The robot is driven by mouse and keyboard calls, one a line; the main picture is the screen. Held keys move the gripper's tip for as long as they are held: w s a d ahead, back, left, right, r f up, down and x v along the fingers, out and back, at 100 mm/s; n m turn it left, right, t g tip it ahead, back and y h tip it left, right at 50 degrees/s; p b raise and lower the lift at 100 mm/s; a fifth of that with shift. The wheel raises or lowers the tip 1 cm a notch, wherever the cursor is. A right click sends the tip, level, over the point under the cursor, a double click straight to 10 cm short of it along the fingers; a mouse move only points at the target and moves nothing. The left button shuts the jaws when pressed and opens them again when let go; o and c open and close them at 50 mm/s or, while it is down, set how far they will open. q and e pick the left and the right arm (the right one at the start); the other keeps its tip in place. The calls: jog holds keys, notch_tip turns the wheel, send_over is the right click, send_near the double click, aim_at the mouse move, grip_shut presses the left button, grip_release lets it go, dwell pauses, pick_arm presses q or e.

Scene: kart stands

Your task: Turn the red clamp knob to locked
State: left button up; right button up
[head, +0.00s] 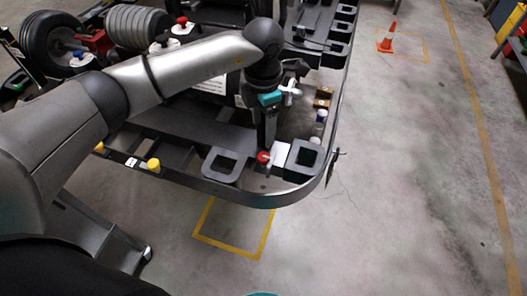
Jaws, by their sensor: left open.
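A small red clamp knob (263,157) sits near the front right corner of the dark kart frame (255,200), beside a pale plate (280,154). My left gripper (267,143) reaches in from the left and points down with its fingers just above and close to the knob. It is open. I cannot tell whether the fingers touch the knob, and the finger nearest me hides the gap. Which way the knob is turned is too small to read. My right gripper does not show.
Black square blocks (224,164) flank the knob. Small jars (319,124) stand behind it to the right. Another red knob (181,20), tyres (50,42) and a yellow knob (154,164) are farther left. An orange cone (387,40) stands on the open floor at right.

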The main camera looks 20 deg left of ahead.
aim_at(264, 156)
pick_arm(q)
notch_tip(264, 156, down, 11)
jog(key=shift+f, duration=0.2)
jog(key=shift+c, duration=0.2)
grip_shut()
dwell(0.5)
